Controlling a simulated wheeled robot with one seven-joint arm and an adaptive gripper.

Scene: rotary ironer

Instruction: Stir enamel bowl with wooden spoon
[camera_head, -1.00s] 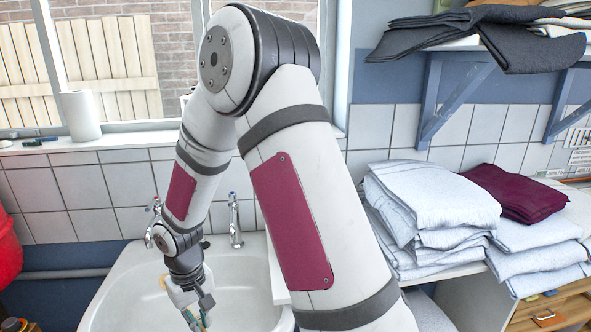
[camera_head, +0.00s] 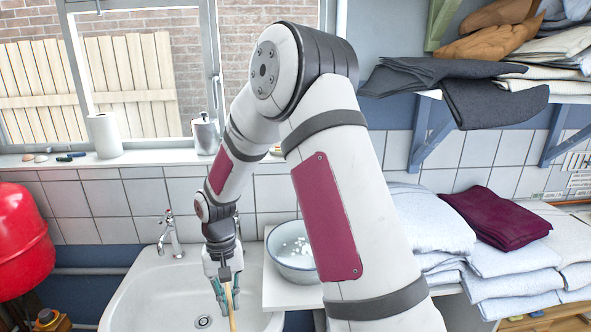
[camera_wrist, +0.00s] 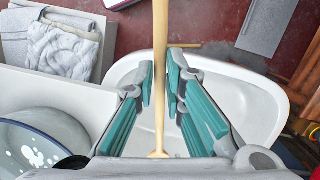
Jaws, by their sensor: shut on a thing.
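My gripper (camera_head: 226,290) is shut on the wooden spoon (camera_head: 232,318) and holds it over the white sink. In the wrist view the pale spoon handle (camera_wrist: 160,45) runs between the teal finger pads of my gripper (camera_wrist: 160,85). The spoon's far end is cut off by the frame edge. The enamel bowl (camera_head: 299,272), pale with a dark rim, stands on the white counter right of the sink, and several small white bits show inside it. My arm hides part of its right side. It also shows at the lower left in the wrist view (camera_wrist: 65,122). The spoon is apart from the bowl.
The sink (camera_head: 150,290) has two taps, one (camera_head: 170,235) left of my gripper. Folded linen stacks (camera_head: 425,222) stand right of the bowl, behind my arm. A red round container (camera_head: 22,245) is at the far left. A shelf with dark cloths (camera_head: 490,95) hangs at upper right.

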